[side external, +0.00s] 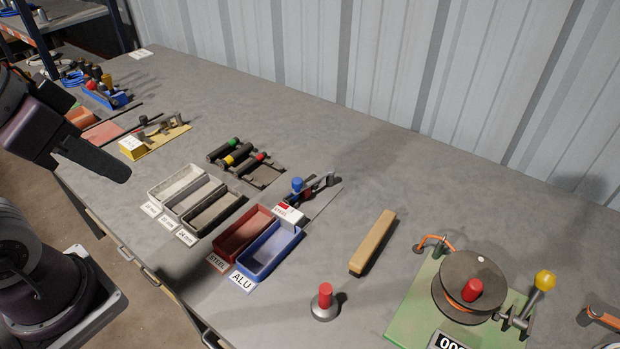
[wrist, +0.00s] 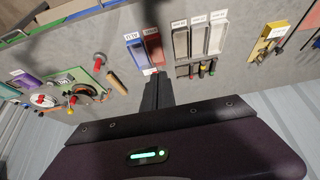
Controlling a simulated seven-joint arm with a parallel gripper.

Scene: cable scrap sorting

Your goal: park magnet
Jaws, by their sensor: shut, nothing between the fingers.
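A red-handled piece with a round grey metal base (side external: 324,301), which looks like the magnet, stands upright on the bench near the front edge, right of the blue bin. Its red top also shows in the wrist view (wrist: 98,58). My gripper (side external: 122,172) is shut and empty, above the left part of the bench and well away from this piece. In the wrist view its dark fingers (wrist: 155,78) are together, just below the red and blue bins in the picture. No marked parking place for the magnet can be made out.
A blue ALU bin (side external: 295,240) and a red STEEL bin (side external: 226,248) stand beside grey trays (side external: 178,180). A wooden block (side external: 372,243) and a green-based reel stand (side external: 402,318) lie to the right. The bench's back middle is clear.

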